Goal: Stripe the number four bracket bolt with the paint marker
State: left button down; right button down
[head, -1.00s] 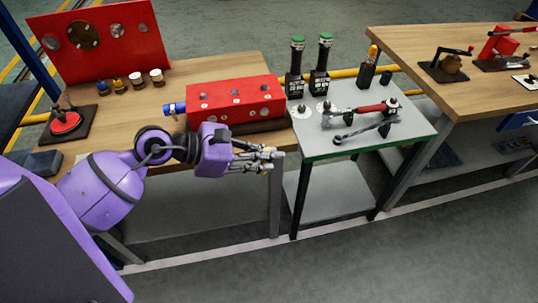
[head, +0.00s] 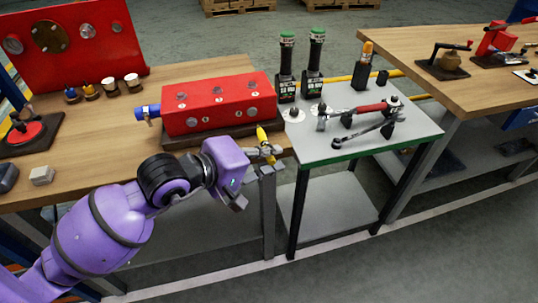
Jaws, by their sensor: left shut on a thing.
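My left gripper (head: 266,157) is shut on a slim yellow paint marker (head: 262,134), held roughly upright with a slight tilt. It is at the front edge of the left bench, beside the right end of the red block (head: 212,111). The block carries several grey bolt heads on its top and front, with small marks too small to read, so I cannot tell which is number four. A gap between the marker and the block cannot be judged clearly. My right gripper is out of view.
A blue-ended stub (head: 148,112) projects from the block's left end. The grey cart (head: 315,148) holds two green-capped dark bottles, an orange-topped bottle (head: 363,67) and red-handled tools (head: 362,108). A red panel (head: 75,40) and small pots stand behind.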

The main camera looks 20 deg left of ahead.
aim_at(261, 141)
pick_arm(q)
jog(key=shift+w+a+f, duration=0.15)
jog(key=shift+w+a, duration=0.2)
jog(key=shift+w, duration=0.1)
jog(key=shift+w+a+b, duration=0.65)
jog(key=shift+w, duration=0.35)
jog(key=shift+w+a, duration=0.25)
jog(key=shift+w, duration=0.2)
jog(key=shift+f+b, duration=0.1)
jog(key=shift+b, duration=0.4)
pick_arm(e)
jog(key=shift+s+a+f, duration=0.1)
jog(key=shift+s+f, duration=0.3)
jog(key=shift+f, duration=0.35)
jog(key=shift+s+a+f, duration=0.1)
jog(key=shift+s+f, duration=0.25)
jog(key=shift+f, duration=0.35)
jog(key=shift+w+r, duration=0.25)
pick_arm(q)
jog(key=shift+w+a, duration=0.15)
jog(key=shift+a, duration=0.05)
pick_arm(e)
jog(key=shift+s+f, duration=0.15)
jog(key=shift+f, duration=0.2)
pick_arm(q)
jog(key=shift+r, duration=0.4)
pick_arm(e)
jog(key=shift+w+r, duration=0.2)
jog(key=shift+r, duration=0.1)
